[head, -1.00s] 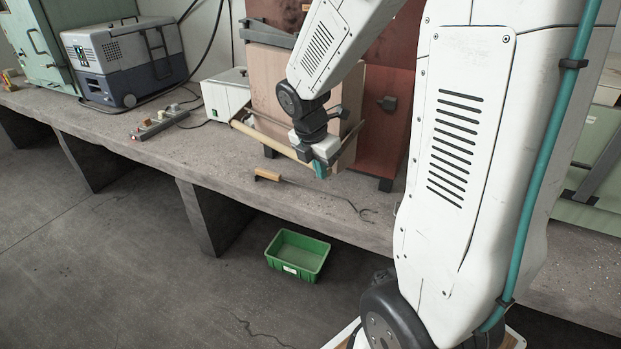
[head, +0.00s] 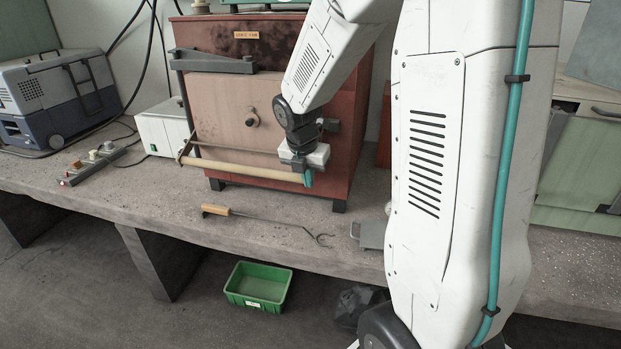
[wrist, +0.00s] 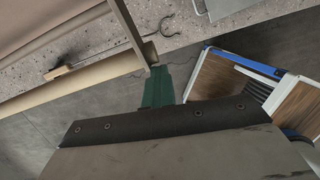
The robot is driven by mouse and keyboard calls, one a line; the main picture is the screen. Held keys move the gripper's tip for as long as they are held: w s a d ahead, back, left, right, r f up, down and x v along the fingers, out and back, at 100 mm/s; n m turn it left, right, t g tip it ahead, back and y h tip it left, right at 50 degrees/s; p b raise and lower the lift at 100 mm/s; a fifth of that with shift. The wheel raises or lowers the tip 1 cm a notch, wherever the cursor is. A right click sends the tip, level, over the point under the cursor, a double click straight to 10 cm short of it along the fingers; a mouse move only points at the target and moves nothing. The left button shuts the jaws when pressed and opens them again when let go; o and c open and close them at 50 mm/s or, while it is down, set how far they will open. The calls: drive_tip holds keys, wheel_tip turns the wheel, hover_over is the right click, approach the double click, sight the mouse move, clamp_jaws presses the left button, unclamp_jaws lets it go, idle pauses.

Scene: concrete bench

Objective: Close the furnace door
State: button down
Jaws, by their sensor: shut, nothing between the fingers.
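The furnace (head: 345,130) is a red-brown box on the bench. Its pale door (head: 220,110) covers the front and looks flush or nearly so; I cannot tell if a thin gap is left. A pale handle bar (head: 245,172) runs across the door's lower front on brackets, and also shows in the wrist view (wrist: 85,80). My gripper (head: 307,178) is at the right end of the bar, its teal fingers shut and empty. In the wrist view the fingers (wrist: 158,88) are beside the bar's bracket; contact is unclear. My arm hides the door's right edge.
A wood-handled hook tool (head: 265,220) lies on the bench below the furnace. A white box (head: 163,130) and a switch strip (head: 95,160) stand to the left. A green bin (head: 258,287) is on the floor.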

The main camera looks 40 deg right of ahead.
drive_tip(key=shift+w+a+r, duration=0.1)
drive_tip(key=shift+w+r, duration=0.1)
drive_tip(key=shift+w, duration=0.3)
drive_tip(key=s+a+f, duration=0.1)
drive_tip(key=s+a, duration=0.2)
drive_tip(key=a, duration=0.1)
drive_tip(key=d+v, duration=0.1)
drive_tip(key=v, duration=0.8)
drive_tip(key=shift+s+r, duration=0.35)
drive_tip(key=shift+s, duration=0.1)
drive_tip(key=shift+a, duration=0.1)
drive_tip(key=s+a+r+m+y, duration=0.1)
drive_tip(key=s+a+m, duration=0.4)
drive_tip(key=s+m, duration=0.5)
drive_tip(key=s+a+r+m+y, duration=0.1)
drive_tip(key=s+a+m, duration=0.4)
drive_tip(key=s+m, duration=0.6)
drive_tip(key=r+m, duration=0.1)
drive_tip(key=m, duration=0.2)
drive_tip(key=shift+s+a+r, duration=0.25)
drive_tip(key=shift+a, duration=0.15)
